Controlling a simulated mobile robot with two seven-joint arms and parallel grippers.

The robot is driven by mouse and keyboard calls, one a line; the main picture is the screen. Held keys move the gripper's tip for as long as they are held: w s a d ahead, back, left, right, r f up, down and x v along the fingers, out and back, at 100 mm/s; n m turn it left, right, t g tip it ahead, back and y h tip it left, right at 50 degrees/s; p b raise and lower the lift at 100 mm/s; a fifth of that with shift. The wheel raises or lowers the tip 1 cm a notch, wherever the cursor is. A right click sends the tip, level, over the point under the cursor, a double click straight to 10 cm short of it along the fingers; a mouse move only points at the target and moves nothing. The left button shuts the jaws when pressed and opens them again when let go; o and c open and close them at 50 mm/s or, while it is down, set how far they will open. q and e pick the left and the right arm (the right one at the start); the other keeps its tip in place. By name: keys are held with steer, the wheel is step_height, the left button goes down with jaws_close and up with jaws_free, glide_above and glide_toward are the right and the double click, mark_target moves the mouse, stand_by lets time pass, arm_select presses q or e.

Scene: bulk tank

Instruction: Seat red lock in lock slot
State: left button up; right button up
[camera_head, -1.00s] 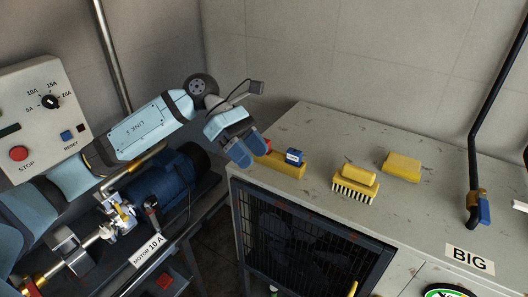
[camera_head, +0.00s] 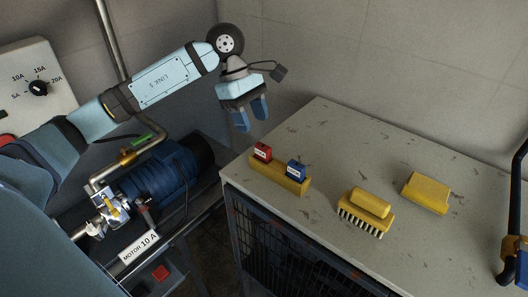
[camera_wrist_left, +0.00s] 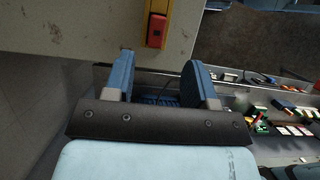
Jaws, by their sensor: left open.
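The red lock (camera_head: 262,151) stands upright at the left end of a yellow block (camera_head: 291,185) on the grey cabinet top. A blue lock (camera_head: 296,169) stands on the same block to its right. My left gripper (camera_head: 251,119) is open and empty, above and behind the red lock, clear of it. In the left wrist view the red lock (camera_wrist_left: 157,30) shows on the yellow block, beyond the open fingertips (camera_wrist_left: 158,68), with nothing between them. I cannot tell how deep the lock sits or see a slot beneath it. My right gripper is out of view.
A yellow-backed brush (camera_head: 366,211) and a yellow sponge-like block (camera_head: 427,193) lie to the right on the cabinet top (camera_head: 330,150). A blue motor (camera_head: 160,178) stands at lower left, below a control box (camera_head: 40,85).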

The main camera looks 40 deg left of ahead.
mark_target(262, 145)
arm_select(q)
steer(key=x, duration=0.2)
steer(key=shift+w+d+f, duration=0.1)
steer(key=shift+d+f, duration=0.05)
steer(key=shift+f, duration=0.05)
steer(key=shift+d+f, duration=0.1)
steer(key=shift+f, duration=0.15)
steer(key=shift+d+f+p, duration=0.1)
steer(key=shift+f+p, duration=0.15)
steer(key=shift+p, duration=0.05)
steer(key=p+x, duration=0.1)
steer(key=x, duration=0.2)
steer(key=shift+d+f, duration=0.1)
steer(key=shift+f, duration=0.2)
steer(key=shift+w+d+f, duration=0.1)
steer(key=shift+d+f, duration=0.05)
steer(key=shift+f, duration=0.35)
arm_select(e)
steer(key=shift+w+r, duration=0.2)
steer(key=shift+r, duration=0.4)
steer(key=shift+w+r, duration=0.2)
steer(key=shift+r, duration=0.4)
arm_select(q)
jaws_close()
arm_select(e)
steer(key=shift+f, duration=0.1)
